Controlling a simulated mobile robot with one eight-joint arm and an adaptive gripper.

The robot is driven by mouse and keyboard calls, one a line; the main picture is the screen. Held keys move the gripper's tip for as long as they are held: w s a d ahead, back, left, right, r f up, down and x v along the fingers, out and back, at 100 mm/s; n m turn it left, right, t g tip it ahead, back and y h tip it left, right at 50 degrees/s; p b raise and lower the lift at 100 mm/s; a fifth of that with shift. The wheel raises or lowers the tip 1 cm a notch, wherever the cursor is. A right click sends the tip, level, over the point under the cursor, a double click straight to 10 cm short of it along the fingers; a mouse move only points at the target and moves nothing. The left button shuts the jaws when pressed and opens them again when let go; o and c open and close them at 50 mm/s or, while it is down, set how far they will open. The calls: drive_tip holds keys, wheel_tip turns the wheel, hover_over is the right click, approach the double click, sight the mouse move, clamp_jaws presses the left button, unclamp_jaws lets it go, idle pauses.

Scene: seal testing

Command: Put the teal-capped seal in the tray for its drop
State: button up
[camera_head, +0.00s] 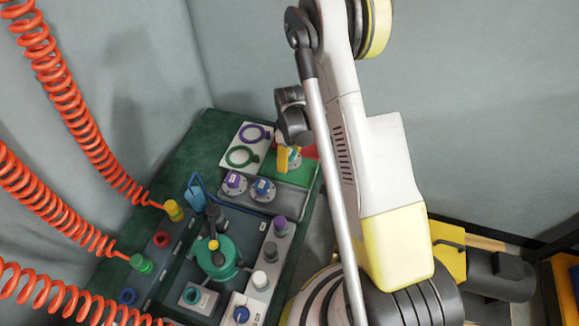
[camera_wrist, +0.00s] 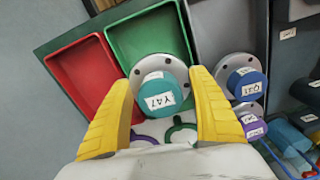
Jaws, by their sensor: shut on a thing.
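My gripper (camera_wrist: 203,76) has yellow fingers, shut on the teal-capped seal (camera_wrist: 158,92), which has a grey holed flange and a white label reading like "Y47". In the wrist view the seal overlaps the near end of the green tray (camera_wrist: 125,45). The red tray (camera_wrist: 85,75) lies to the left of it. In the head view my gripper (camera_head: 289,157) is over the boundary of the red tray (camera_head: 309,150) and green tray (camera_head: 292,178). I cannot tell how high the seal is above them.
Purple and green rings (camera_head: 242,157) lie on a white plate beside the trays. A green-topped fixture (camera_head: 216,257) and coiled orange hoses (camera_head: 60,85) are to the left.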

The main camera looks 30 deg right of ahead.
sight(290, 165)
wheel_tip(290, 165, down, 4)
drive_tip(key=shift+r+b, duration=0.1)
drive_tip(key=shift+b, duration=0.85)
drive_tip(key=o, duration=1.4)
